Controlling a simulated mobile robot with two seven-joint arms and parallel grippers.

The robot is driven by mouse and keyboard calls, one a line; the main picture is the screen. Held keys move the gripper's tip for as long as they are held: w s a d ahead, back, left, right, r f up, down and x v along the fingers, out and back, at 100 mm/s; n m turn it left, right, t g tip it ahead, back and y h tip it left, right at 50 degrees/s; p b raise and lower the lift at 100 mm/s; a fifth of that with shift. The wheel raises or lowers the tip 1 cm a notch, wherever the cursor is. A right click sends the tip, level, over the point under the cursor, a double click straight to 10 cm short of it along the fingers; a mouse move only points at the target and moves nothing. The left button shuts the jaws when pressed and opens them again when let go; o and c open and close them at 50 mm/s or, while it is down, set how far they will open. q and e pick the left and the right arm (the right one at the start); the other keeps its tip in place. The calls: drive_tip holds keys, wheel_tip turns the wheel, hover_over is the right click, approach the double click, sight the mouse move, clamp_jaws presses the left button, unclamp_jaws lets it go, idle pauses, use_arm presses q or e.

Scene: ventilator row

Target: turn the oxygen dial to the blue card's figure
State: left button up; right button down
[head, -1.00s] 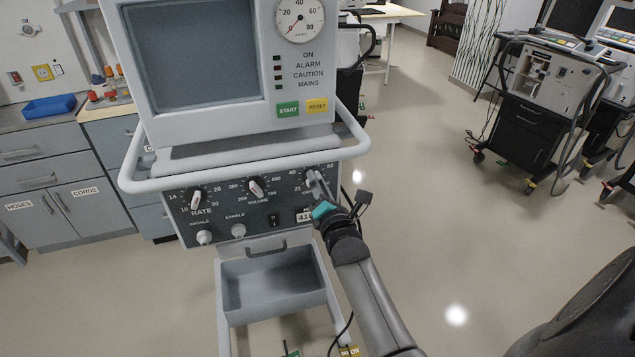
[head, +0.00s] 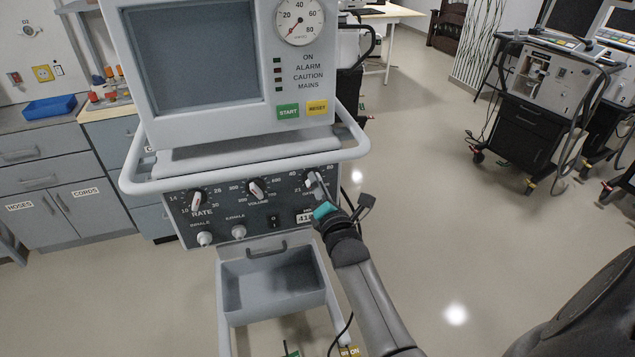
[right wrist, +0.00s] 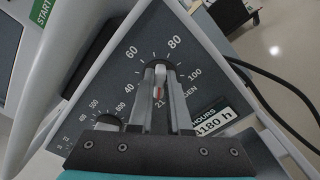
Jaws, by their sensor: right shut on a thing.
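The oxygen dial (right wrist: 158,82) is a small knob with a red and white mark, on the dark control panel (right wrist: 98,80). Figures 21, 40, 60, 80 and 100 ring it in the right wrist view. My right gripper (right wrist: 162,76) is shut on the dial, one finger on each side. The fingers partly hide the knob and some lettering, so I cannot tell exactly which figure it points to. In the head view my right gripper (head: 315,181) is at the panel's right end. No blue card is visible. My left gripper is not in view.
The volume knob (head: 257,189) and rate knob (head: 197,201) are left of the dial. A white rail (head: 250,166) runs just above the panel. An open drawer (head: 273,290) is below. Other ventilators (head: 535,100) stand at the right, with bare floor between.

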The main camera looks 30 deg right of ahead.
drive_tip(key=m+p, duration=0.1)
drive_tip(key=m, duration=0.7)
drive_tip(key=m+p, duration=0.2)
drive_tip(key=m, duration=0.7)
drive_tip(key=f+m+p, duration=0.1)
drive_tip(key=m, duration=0.7)
drive_tip(key=shift+a+p, duration=0.25)
drive_tip(key=shift+p, duration=0.1)
drive_tip(key=shift+m, duration=0.3)
drive_tip(key=c, duration=0.9)
unclamp_jaws()
drive_tip(key=shift+o, duration=0.2)
